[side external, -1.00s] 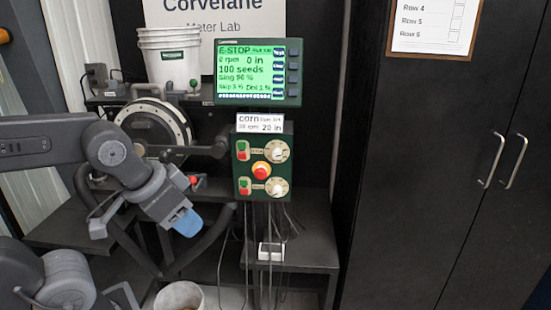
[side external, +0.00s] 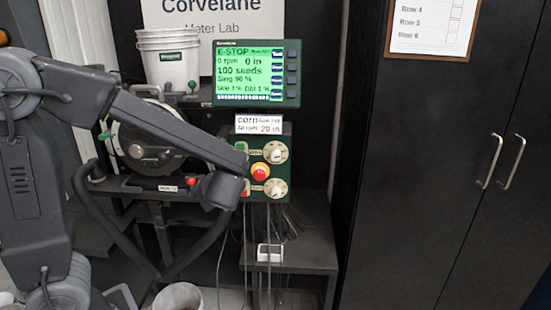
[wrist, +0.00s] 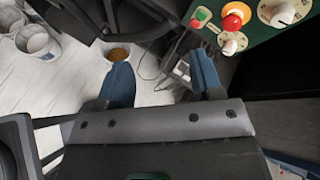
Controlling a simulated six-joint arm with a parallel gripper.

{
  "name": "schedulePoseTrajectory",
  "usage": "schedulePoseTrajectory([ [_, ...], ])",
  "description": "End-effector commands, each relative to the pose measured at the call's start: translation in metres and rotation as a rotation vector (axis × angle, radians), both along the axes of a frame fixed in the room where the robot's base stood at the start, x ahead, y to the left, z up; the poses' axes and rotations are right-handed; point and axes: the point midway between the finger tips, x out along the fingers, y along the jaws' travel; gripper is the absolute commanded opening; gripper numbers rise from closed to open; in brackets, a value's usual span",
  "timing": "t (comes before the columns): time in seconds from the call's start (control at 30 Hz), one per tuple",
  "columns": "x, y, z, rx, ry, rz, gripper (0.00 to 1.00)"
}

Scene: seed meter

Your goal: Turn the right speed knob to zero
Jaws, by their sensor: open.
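The green control panel (side external: 284,170) carries two white knobs on its right side, an upper knob (side external: 277,152) and a lower knob (side external: 276,188). A red stop button (side external: 260,171) sits between them, to the left. Knob labels are too small to read, so I cannot tell which is the right speed knob. Both knobs show at the top right of the wrist view, one nearer (wrist: 230,44) and one farther right (wrist: 283,12). My gripper (wrist: 164,76) is open and empty, with blue fingers apart, touching neither knob. In the side view its fingers are hidden behind my arm.
A green display (side external: 257,73) above the panel reads E-STOP and 0 rpm. A red-and-green switch (wrist: 200,17) sits beside the knobs. The seed meter disc (side external: 135,145) and its frame stand left of the panel. Cables hang below; a dark cabinet (side external: 430,170) stands right.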

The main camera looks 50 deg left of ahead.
Motion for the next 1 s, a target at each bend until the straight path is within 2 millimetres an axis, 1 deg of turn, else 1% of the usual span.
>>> schedulePoseTrajectory([
  [0.03,0.021,-0.001,-0.005,0.123,0.078,-0.094,0.6],
  [0.1,0.049,-0.004,-0.008,0.296,0.168,-0.221,0.6],
  [0.2,0.085,-0.014,-0.013,0.512,0.267,-0.375,0.6],
  [0.3,0.111,-0.027,-0.019,0.673,0.332,-0.485,0.6],
  [0.43,0.129,-0.039,-0.024,0.789,0.37,-0.56,0.6],
  [0.57,0.138,-0.037,-0.024,0.818,0.378,-0.578,0.6],
  [0.73,0.154,-0.018,-0.024,0.815,0.377,-0.573,0.6],
  [1.0,0.193,0.022,-0.024,0.813,0.377,-0.572,0.6],
])
